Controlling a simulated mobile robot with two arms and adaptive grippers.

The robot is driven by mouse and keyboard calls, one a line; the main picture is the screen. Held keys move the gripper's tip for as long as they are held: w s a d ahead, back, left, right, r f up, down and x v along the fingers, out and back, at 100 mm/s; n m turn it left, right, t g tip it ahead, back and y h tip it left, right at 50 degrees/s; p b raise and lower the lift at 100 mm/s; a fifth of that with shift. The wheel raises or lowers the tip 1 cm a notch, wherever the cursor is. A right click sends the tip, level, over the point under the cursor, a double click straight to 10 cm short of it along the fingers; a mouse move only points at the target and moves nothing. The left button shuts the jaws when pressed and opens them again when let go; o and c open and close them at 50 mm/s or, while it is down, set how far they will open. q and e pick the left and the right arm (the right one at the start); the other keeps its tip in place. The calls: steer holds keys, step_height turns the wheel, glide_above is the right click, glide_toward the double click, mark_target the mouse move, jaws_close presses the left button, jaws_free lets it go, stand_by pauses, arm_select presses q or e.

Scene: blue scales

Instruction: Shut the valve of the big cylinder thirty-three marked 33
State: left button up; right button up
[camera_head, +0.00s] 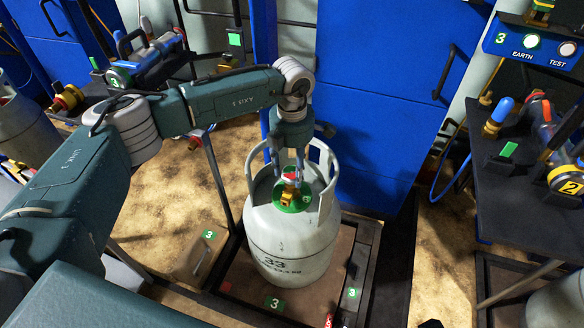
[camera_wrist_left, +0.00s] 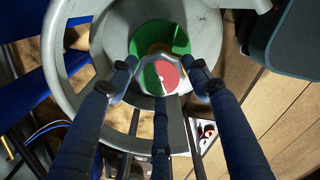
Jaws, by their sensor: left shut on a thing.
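The big grey cylinder (camera_head: 290,243) marked 33 stands upright on a scale platform (camera_head: 262,290) in the middle of the head view. Its collar (camera_wrist_left: 67,85) rings the top. The valve sits inside the collar, with a green disc (camera_head: 289,200) below it and a red and green top (camera_wrist_left: 165,78). My left gripper (camera_head: 289,172) reaches down from above into the collar. Its blue fingers (camera_wrist_left: 160,85) are shut around the valve's round handwheel. The fingers hide part of the handwheel's rim.
A blue cabinet (camera_head: 375,90) stands close behind the cylinder. A dark side table (camera_head: 525,185) with hoses and fittings is at the right, below a panel marked EARTH and TEST (camera_head: 540,45).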

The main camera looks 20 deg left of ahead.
mark_target(292, 172)
arm_select(q)
steer(key=m, duration=0.5)
steer(key=shift+m, duration=0.4)
stand_by(0.4)
steer(key=o, duration=1.2)
steer(key=shift+c, duration=0.2)
steer(key=shift+r, duration=0.1)
step_height(292, 172, up, 12)
